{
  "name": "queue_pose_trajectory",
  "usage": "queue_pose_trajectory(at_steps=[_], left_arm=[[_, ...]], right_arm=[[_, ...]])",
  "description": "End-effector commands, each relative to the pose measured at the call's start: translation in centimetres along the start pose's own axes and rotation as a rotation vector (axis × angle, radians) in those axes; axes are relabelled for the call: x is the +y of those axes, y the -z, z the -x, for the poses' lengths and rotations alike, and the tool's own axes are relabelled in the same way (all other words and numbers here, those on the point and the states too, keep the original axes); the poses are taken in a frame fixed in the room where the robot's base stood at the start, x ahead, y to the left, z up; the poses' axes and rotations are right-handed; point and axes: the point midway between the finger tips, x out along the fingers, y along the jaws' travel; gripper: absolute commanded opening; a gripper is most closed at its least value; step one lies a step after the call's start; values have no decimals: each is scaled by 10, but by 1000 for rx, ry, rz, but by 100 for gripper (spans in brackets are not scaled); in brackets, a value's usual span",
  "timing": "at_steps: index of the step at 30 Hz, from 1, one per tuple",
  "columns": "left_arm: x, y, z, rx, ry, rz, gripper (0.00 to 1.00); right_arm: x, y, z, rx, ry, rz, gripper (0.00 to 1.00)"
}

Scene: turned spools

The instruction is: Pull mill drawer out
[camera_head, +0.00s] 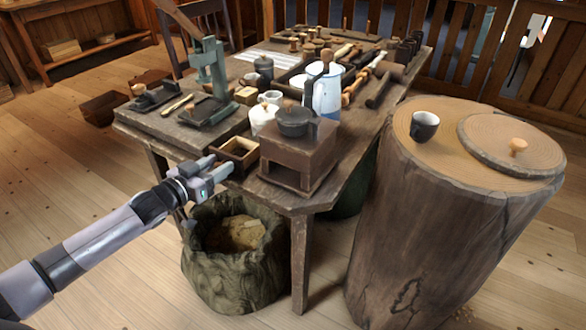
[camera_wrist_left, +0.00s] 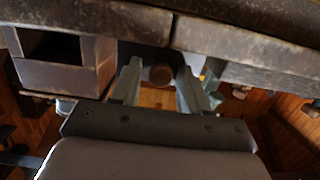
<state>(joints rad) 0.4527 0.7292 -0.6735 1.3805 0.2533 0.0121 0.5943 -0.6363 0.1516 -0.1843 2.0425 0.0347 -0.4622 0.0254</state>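The mill (camera_head: 300,150) is a brown wooden box with a dark round top, standing at the table's near corner. Its front slot is open and dark; the box also shows at the left of the left wrist view (camera_wrist_left: 62,76). The drawer (camera_head: 237,152), a small open wooden box, is out of the slot, to the left of the mill at the table's edge. My left gripper (camera_head: 218,168) is at the drawer's near side. In the left wrist view its fingers stand apart, with a round brown knob (camera_wrist_left: 160,75) between them and gaps on both sides. My right gripper is not in view.
The table (camera_head: 262,192) is crowded with a green press (camera_head: 210,75), a blue-and-white jug (camera_head: 323,95) and tools. A sack (camera_head: 235,255) stands below the near edge. A stump (camera_head: 430,190) with a dark cup (camera_head: 424,126) stands right.

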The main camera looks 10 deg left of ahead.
Motion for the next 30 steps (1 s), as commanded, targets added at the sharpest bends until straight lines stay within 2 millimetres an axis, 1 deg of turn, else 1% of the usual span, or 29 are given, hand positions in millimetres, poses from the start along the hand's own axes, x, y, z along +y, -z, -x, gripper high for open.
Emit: queue_pose_trajectory(at_steps=[12, 17, 24, 30], left_arm=[[0, -1, 0, -2, 0, 0, 54], [0, -2, 16, -5, 1, 2, 54], [0, -1, 47, -4, 0, 2, 54], [0, -1, 64, -2, 0, 1, 54]], right_arm=[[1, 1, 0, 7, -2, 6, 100], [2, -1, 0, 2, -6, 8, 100], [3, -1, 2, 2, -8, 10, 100], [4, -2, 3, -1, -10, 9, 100]])
